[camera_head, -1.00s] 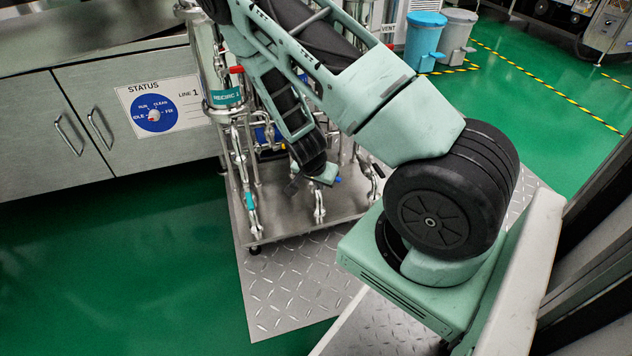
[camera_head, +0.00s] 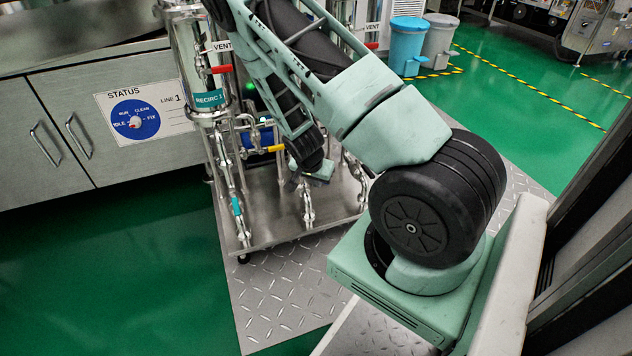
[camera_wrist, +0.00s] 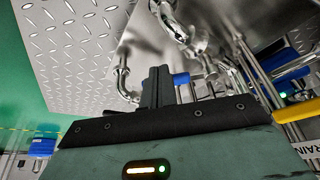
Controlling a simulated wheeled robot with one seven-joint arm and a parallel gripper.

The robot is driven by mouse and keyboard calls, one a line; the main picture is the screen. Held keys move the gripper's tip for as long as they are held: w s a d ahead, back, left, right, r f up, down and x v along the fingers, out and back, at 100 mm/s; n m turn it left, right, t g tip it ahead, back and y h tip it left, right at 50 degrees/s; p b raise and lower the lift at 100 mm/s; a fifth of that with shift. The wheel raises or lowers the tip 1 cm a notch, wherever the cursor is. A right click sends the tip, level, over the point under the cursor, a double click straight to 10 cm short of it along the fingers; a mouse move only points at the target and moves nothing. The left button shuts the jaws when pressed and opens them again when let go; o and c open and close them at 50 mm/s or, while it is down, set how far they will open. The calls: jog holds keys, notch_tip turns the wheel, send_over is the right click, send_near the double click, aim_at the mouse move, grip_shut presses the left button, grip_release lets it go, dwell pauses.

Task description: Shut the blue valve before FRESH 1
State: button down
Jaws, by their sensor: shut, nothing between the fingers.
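In the wrist view, a small blue piece (camera_wrist: 181,78), which looks like a valve handle, shows just right of and behind my fingers. Whether they touch it I cannot tell. My gripper (camera_wrist: 157,84) is shut and empty, its fingers pointing in among the steel pipes. In the head view my gripper (camera_head: 316,171) is low over the skid, between pipe runs, and no blue valve handle can be made out near it. No FRESH 1 label is readable in either view.
The skid (camera_head: 275,222) has upright pipes, a RECIRC 1 vessel (camera_head: 209,98), a red handle (camera_head: 221,69) and a yellow handle (camera_head: 270,149). A cabinet (camera_head: 60,150) with a status dial stands left. Green floor in front is clear.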

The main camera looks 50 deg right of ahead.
jog(key=shift+s+d+n+p, duration=0.1)
jog(key=shift+d+n+p, duration=0.3)
jog(key=shift+n+p, duration=0.15)
jog(key=d+n+p, duration=0.1)
jog(key=n, duration=0.1)
jog(key=d+n+t+p, duration=0.1)
jog(key=p, duration=0.1)
jog(key=shift+d+r+n+t+y, duration=0.2)
jog(key=shift+d+n+t+y, duration=0.1)
jog(key=shift+n+y, duration=0.1)
jog(key=shift+w+d+f+n+t+y+p, duration=0.1)
jog(key=shift+w+d+n+t+y+p, duration=0.2)
jog(key=shift+n+p, duration=0.35)
jog(key=shift+w+d+n+t+y+p, duration=0.1)
jog(key=shift+w+d+n+p, duration=0.05)
jog(key=shift+d+n+p, duration=0.45)
jog(key=shift+w+d+f+n+t+y+p, duration=0.1)
jog(key=shift+w+d+n+y+p, duration=0.1)
jog(key=shift+n+p, duration=0.5)
jog(key=shift+a, duration=0.1)
